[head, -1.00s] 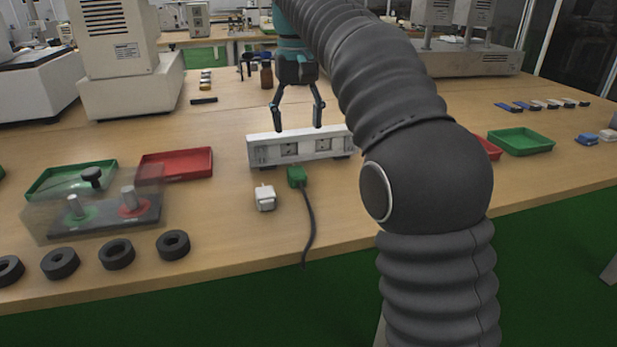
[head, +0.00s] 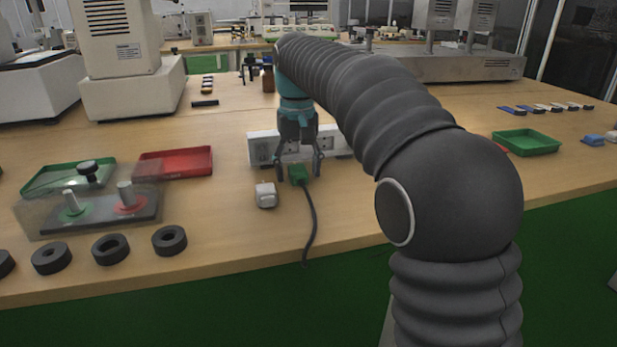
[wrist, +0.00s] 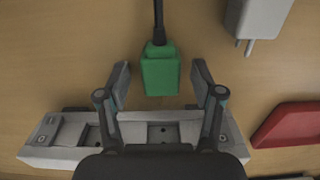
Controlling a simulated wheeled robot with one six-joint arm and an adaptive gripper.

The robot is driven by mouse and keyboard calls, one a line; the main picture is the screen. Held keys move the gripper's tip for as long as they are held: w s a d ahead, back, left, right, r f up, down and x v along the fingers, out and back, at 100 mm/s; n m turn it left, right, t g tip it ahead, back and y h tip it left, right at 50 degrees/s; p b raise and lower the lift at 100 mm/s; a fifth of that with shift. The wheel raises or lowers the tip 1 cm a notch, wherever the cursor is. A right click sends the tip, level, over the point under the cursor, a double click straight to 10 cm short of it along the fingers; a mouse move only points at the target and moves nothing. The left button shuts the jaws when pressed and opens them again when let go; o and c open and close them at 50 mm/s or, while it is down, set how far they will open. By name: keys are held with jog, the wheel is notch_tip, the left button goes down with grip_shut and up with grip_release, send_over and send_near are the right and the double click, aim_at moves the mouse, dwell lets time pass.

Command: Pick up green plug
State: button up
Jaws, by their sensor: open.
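The green plug (head: 298,174) lies on the table just in front of the white socket strip (head: 262,148), its dark cable running toward the table's front edge. In the wrist view the green plug (wrist: 160,72) lies ahead of and between the open fingers, with visible space on both sides. My gripper (head: 298,170) is open and empty, its fingers coming down on either side of the plug in the head view. In the wrist view my gripper (wrist: 161,85) covers part of the socket strip (wrist: 60,140). I cannot tell the fingertips' exact height above the table.
A white plug (head: 266,195) lies close to the left of the green plug; it also shows in the wrist view (wrist: 258,18). A red tray (head: 176,163) and a clear-covered fixture (head: 130,209) stand further left. The table in front of the plugs is mostly clear.

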aim_at(300, 168)
grip_shut()
jog(key=shift+r, duration=0.15)
notch_tip(300, 168, up, 4)
jog(key=shift+d+r+p, duration=0.15)
jog(key=shift+r+p, duration=0.1)
jog(key=shift+p, duration=0.45)
jog(key=s+d+r, duration=0.3)
jog(key=d+r, duration=0.3)
jog(key=d, duration=0.5)
jog(key=shift+r+p, duration=0.15)
jog(key=shift+p, duration=0.15)
